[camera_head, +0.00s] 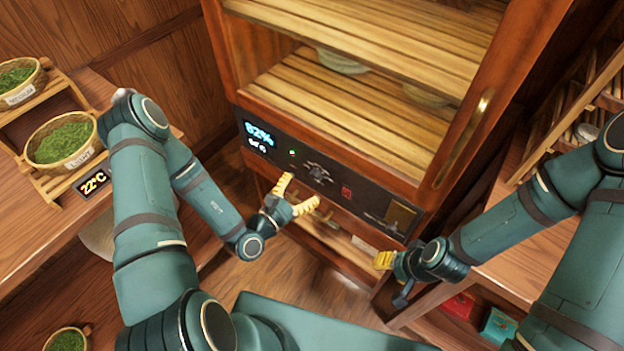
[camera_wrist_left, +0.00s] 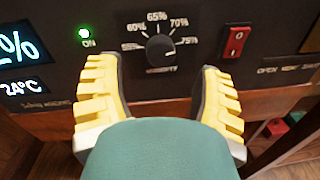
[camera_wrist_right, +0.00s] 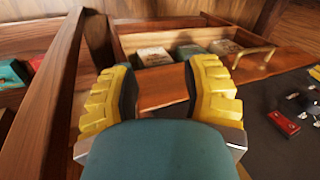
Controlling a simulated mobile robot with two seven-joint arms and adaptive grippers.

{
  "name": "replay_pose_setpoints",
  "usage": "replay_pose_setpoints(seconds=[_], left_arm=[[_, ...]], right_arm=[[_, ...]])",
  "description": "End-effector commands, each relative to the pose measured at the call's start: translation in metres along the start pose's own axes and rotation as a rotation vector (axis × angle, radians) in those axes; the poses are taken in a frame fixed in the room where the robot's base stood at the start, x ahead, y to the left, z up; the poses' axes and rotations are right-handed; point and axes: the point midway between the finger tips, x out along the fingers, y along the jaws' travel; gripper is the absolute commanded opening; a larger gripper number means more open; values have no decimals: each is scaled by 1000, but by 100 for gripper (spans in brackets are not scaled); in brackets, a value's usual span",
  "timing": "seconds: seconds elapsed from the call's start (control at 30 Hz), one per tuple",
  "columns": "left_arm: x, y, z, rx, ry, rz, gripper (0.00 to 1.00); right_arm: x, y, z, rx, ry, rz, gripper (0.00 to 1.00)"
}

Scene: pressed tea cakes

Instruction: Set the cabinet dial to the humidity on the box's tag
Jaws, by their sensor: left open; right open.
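The cabinet dial (camera_wrist_left: 160,47) is a dark round knob on the black control panel (camera_head: 365,195), with a printed percent scale around it; 60%, 65%, 70% and 75% are legible. I cannot tell its exact setting. It also shows in the head view (camera_head: 318,173). The lit display (camera_head: 258,134) appears to read 62%. My left gripper (camera_wrist_left: 160,90) is open and empty, its yellow fingers just short of the dial and to either side of it. My right gripper (camera_wrist_right: 162,80) is open and empty near the panel's right end. No box tag is legible.
A red switch (camera_wrist_left: 235,42) sits right of the dial, and a green light (camera_wrist_left: 84,33) left of it. The wooden cabinet (camera_head: 238,60) has slatted shelves above. A drawer (camera_wrist_right: 120,45) holds several packages. Red (camera_head: 458,306) and teal boxes (camera_head: 498,326) stand low at right.

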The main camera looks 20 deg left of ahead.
Motion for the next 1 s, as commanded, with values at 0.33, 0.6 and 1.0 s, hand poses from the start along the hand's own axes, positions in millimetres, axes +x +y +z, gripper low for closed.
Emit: replay_pose_setpoints(seconds=[0.33,0.6,1.0], left_arm=[[41,0,0,1,0,-1,67],[44,0,0,0,0,-1,67],[44,0,0,-1,0,0,0]], right_arm=[[5,2,-1,0,3,0,47],[5,2,-1,0,3,0,47],[5,2,-1,0,3,0,47]])
